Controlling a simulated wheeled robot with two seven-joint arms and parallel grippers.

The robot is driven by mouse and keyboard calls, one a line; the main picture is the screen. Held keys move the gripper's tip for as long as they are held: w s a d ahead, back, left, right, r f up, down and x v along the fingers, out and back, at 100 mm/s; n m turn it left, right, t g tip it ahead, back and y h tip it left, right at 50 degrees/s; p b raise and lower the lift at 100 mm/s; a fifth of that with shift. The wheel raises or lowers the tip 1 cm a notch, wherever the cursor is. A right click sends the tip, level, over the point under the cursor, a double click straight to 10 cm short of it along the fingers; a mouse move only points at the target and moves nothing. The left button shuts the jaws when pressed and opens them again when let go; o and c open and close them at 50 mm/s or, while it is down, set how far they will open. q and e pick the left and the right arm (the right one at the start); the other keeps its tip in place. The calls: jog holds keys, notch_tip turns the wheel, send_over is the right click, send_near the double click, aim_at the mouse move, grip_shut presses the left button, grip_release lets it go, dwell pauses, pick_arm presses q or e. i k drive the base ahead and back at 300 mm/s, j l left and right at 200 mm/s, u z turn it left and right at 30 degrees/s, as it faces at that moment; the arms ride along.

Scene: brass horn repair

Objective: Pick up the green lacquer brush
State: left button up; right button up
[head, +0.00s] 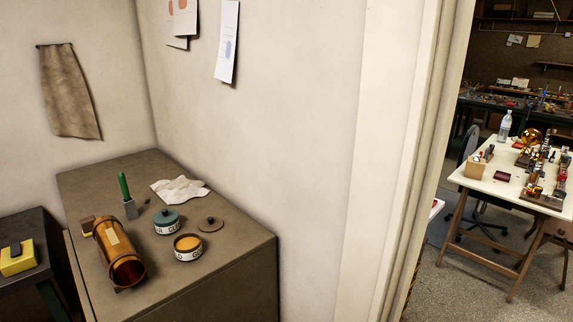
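Neither of my grippers shows in the head view.
Near the brush stand a brass tube (122,261), a teal-lidded tin (166,221), an open tin with amber contents (187,247), a loose lid (211,224) and a crumpled white cloth (180,190). A doorway right opens to a white worktable (478,178).

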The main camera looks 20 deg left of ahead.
aim_at(122, 178)
jog(key=u, duration=1.65)
jog(key=z, duration=0.5)
